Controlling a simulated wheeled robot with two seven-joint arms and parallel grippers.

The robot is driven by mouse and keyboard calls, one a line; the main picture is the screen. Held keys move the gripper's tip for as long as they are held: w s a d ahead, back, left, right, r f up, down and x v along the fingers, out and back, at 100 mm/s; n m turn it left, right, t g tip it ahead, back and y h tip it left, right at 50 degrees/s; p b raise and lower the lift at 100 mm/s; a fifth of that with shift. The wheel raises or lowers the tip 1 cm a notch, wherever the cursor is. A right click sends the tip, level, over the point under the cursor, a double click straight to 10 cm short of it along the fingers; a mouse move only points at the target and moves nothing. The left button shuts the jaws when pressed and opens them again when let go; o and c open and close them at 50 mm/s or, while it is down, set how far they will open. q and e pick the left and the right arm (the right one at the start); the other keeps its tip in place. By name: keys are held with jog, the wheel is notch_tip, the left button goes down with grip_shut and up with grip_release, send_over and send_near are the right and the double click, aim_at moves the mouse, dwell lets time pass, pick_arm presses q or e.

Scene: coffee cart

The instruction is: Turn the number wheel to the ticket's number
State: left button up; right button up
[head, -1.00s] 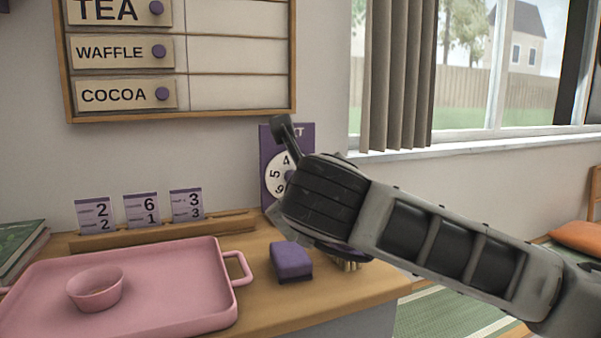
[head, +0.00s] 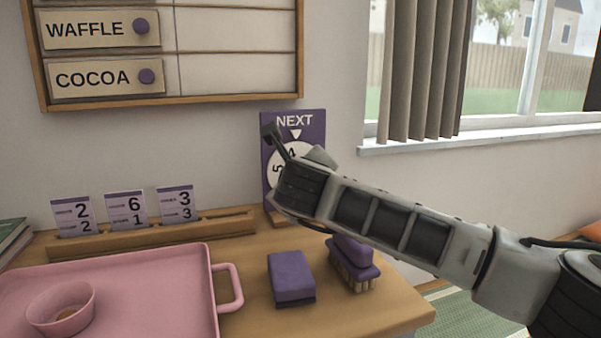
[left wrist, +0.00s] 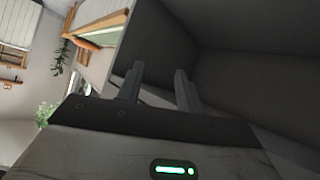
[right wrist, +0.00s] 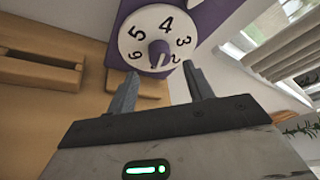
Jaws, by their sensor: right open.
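The number wheel (head: 277,160) is a white disc on a purple NEXT board (head: 293,120) against the wall. My right arm covers much of it in the head view; a 4 shows just below the white pointer, slightly left. In the right wrist view the wheel (right wrist: 143,32) shows 5, 4, 3 and 2 around a purple knob (right wrist: 160,50). My right gripper (right wrist: 160,80) is open and empty, its fingers facing the wheel's lower part. Tickets (head: 126,212) stand in a wooden rack, with large numbers 2, 6 and 3. My left gripper (left wrist: 158,82) is open and empty, away from the wheel.
A pink tray (head: 180,265) with a pink bowl (head: 62,305) is at the counter's left. A purple sponge (head: 291,278) and a purple brush (head: 352,262) lie below my right arm. A menu board (head: 235,62) hangs above the ticket rack (head: 215,226).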

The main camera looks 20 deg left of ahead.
jog(key=shift+x, duration=2.1)
jog(key=c, duration=1)
